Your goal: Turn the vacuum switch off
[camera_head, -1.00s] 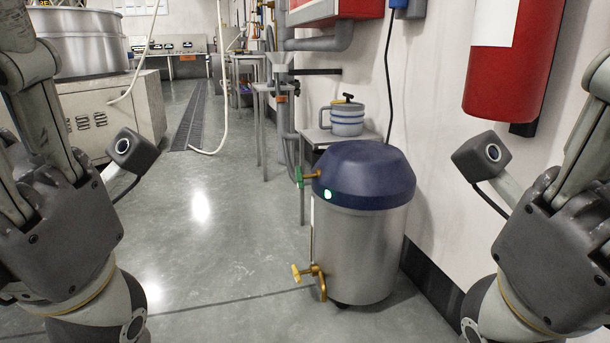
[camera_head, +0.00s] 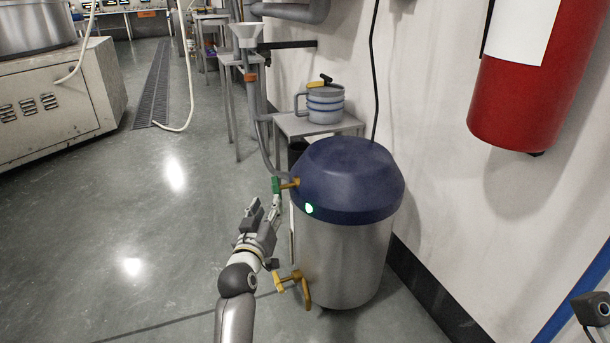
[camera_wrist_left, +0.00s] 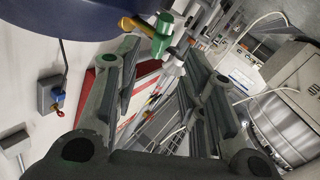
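The vacuum is a steel drum (camera_head: 345,265) with a dark blue domed lid (camera_head: 352,178). A small round switch (camera_head: 309,209) on the lid's front left glows green. A brass fitting with a green handle (camera_head: 276,186) sticks out left of the lid; it also shows in the left wrist view (camera_wrist_left: 162,36). My left gripper (camera_head: 264,204) is left of the drum, just below the green handle and apart from the switch. Its fingers stand apart with nothing between them in the left wrist view (camera_wrist_left: 165,75). The switch is not visible there. My right gripper is out of view.
A brass tap (camera_head: 294,284) juts from the drum's lower left. A small table (camera_head: 290,125) with a striped pot (camera_head: 325,106) stands behind. The wall and a red fire extinguisher (camera_head: 530,85) are on the right. Open floor (camera_head: 150,225) lies to the left.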

